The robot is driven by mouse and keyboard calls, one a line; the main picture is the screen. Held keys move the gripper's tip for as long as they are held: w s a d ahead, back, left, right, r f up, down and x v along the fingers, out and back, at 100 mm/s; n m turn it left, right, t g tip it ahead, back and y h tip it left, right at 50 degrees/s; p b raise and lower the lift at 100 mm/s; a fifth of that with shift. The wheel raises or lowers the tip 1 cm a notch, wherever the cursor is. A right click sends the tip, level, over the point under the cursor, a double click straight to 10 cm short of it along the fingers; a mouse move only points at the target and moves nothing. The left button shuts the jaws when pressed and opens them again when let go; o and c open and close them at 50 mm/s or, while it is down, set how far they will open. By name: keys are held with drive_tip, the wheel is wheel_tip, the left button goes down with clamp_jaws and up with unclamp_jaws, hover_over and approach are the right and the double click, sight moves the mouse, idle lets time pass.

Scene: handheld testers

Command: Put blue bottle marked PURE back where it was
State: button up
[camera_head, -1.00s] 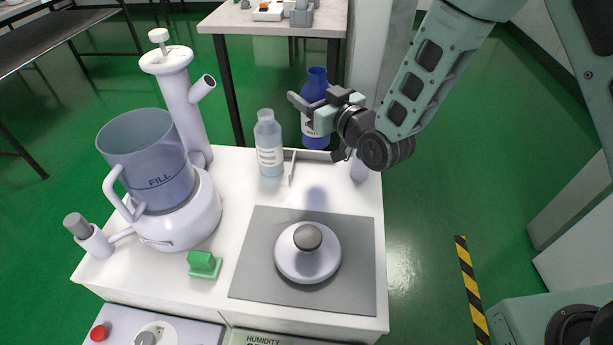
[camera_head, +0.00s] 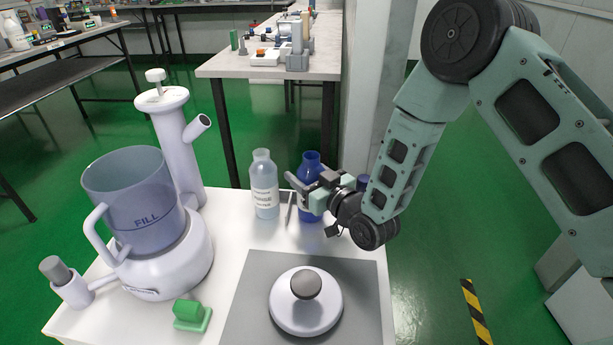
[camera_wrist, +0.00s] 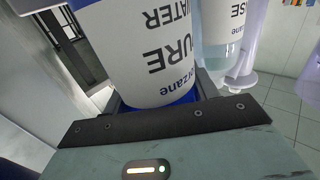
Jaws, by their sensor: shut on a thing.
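The blue bottle (camera_head: 311,171) is upright in my gripper (camera_head: 307,193) at the back right of the white cart top, in the head view. In the wrist view its white label (camera_wrist: 150,45) reads PURE and WATER upside down, and the dark fingers are on either side of it. My gripper is shut on the bottle and hides part of its body. The bottle's base is low over the cart top; I cannot tell whether it touches. A clear pale-blue bottle (camera_head: 264,188) stands just left of it, with a thin light upright strip (camera_head: 290,210) between them.
A grey mat (camera_head: 255,275) with a round white device and dark knob (camera_head: 306,286) lies in front. A large white apparatus with a FILL vessel (camera_head: 135,205) and a green block (camera_head: 190,314) stand left.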

drive_tip(key=o, duration=1.3)
drive_tip(key=p+v, duration=0.2)
drive_tip(key=v, duration=1)
drive_tip(key=s+a+r+n+g+h, duration=0.2)
drive_tip(key=s+a+r+g+h, duration=0.15)
drive_tip(key=g, duration=0.45)
drive_tip(key=s+d+r+g+h, duration=0.2)
drive_tip(key=s, duration=0.5)
drive_tip(key=s+d+r+g+h, duration=0.2)
drive_tip(key=s+r, duration=0.1)
drive_tip(key=s, duration=0.4)
drive_tip(key=s+d+r+m+g+h, duration=0.1)
drive_tip(key=s+d+r+g+h, duration=0.1)
drive_tip(key=s, duration=0.5)
drive_tip(key=shift+s+d+r+g, duration=0.15)
drive_tip(key=shift+s+r+g, duration=0.2)
drive_tip(key=shift+r+g, duration=0.25)
drive_tip(key=shift+r, duration=0.1)
